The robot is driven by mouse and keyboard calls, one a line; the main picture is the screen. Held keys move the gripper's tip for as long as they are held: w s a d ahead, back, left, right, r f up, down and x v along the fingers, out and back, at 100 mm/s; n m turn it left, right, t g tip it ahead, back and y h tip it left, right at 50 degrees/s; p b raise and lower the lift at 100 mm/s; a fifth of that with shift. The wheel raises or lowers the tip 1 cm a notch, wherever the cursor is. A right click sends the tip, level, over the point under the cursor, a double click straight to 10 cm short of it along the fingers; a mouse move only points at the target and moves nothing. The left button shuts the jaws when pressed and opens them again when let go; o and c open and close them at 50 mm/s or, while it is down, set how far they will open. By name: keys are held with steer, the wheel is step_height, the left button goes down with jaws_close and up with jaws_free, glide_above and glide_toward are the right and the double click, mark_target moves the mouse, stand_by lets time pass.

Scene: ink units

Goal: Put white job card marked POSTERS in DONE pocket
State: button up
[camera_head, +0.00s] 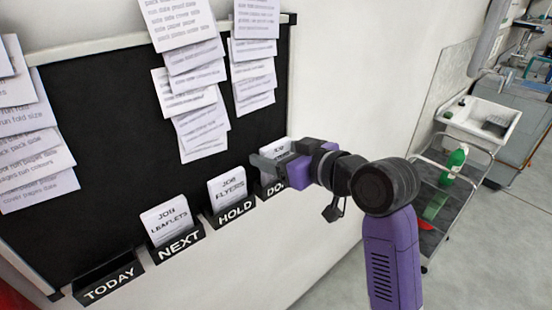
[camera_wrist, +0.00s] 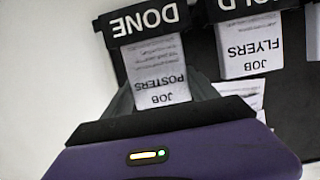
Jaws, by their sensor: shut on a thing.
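The white job card marked POSTERS (camera_wrist: 155,68) is at the DONE pocket (camera_wrist: 146,20), with its lower edge hidden behind the pocket's black front. In the wrist view it shows upside down, and its face is clear. My gripper (camera_wrist: 163,96) is shut on the card's upper part, with grey fingers showing at both sides. In the head view, my gripper (camera_head: 268,167) is in front of the DONE pocket (camera_head: 268,188), covering part of its label, and the card's top (camera_head: 277,149) shows behind it. I cannot tell how deep the card sits.
Left of DONE, the HOLD pocket (camera_head: 236,211) holds the FLYERS card (camera_head: 228,186) and the NEXT pocket (camera_head: 179,246) holds the LEAFLETS card (camera_head: 166,219). The TODAY pocket (camera_head: 108,283) looks empty. Paper sheets hang on the black board (camera_head: 110,130) above. A trolley (camera_head: 450,190) stands at right.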

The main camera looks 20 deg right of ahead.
steer(key=shift+f, duration=0.75)
steer(key=o, duration=1.4)
steer(key=shift+f, duration=0.15)
steer(key=shift+c, duration=0.2)
steer(key=shift+r, duration=0.3)
steer(key=b+v, duration=0.1)
steer(key=v, duration=1.1)
steer(key=shift+f, duration=0.25)
